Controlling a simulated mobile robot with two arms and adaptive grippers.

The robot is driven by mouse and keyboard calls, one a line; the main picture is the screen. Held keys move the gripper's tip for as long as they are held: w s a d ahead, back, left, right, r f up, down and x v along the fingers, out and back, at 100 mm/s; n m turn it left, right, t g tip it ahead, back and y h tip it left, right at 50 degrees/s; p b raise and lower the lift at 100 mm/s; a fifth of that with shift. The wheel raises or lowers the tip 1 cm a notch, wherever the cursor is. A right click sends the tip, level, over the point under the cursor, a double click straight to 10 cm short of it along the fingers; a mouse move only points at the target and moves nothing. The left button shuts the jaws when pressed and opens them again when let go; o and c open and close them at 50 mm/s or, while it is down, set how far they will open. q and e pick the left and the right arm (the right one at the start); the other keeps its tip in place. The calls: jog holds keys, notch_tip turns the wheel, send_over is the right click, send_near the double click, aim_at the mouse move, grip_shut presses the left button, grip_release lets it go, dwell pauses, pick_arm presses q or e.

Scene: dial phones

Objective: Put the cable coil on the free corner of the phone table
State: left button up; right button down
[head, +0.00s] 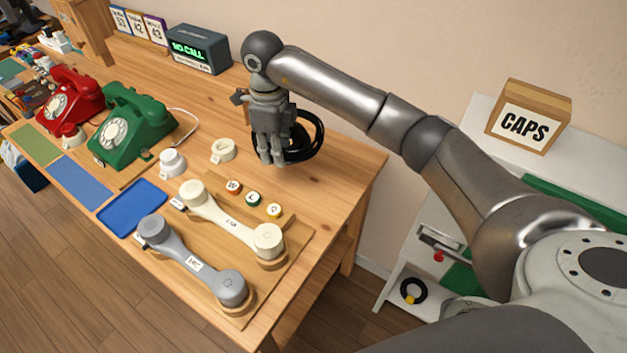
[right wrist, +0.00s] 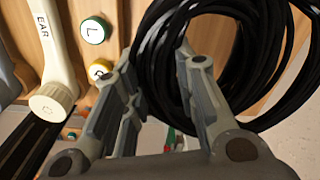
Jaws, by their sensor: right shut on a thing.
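The black cable coil (head: 313,152) is at the right back corner of the wooden phone table (head: 345,172), partly hidden behind my right gripper (head: 270,160). The gripper points down and is shut on the coil's near side. In the right wrist view the coil (right wrist: 285,60) fills the upper right, its loops beside and behind the gripper fingers (right wrist: 160,85). I cannot tell whether the coil touches the tabletop or hangs just above it. My left gripper is not in view.
A cream handset (head: 228,222) and a grey handset (head: 190,262) lie on a wooden board nearer the front. A green phone (head: 130,128) is farther left. A white shelf with a CAPS box (head: 527,120) stands right.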

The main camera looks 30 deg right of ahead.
aim_at(296, 152)
jog(key=s+d, duration=0.1)
jog(key=s+d+f, duration=0.1)
jog(key=s+d+p, duration=0.1)
jog(key=shift+d+f, duration=0.3)
jog(key=s+d+f, duration=0.1)
jog(key=f, duration=0.1)
jog(key=d+f+p, duration=0.1)
jog(key=f, duration=0.1)
jog(key=s+d+f, duration=0.1)
jog(key=shift+s+d+f, duration=0.1)
jog(key=shift+s+f, duration=0.2)
jog(key=shift+f, duration=0.1)
notch_tip(296, 152, down, 3)
jog(key=shift+s+p, duration=0.15)
jog(key=shift+p, duration=0.65)
jog(key=shift+f, duration=0.35)
jog(key=c, duration=1.2)
grip_release()
jog(key=shift+o, duration=0.2)
jog(key=shift+r, duration=0.1)
notch_tip(296, 152, up, 12)
jog(key=p, duration=0.7)
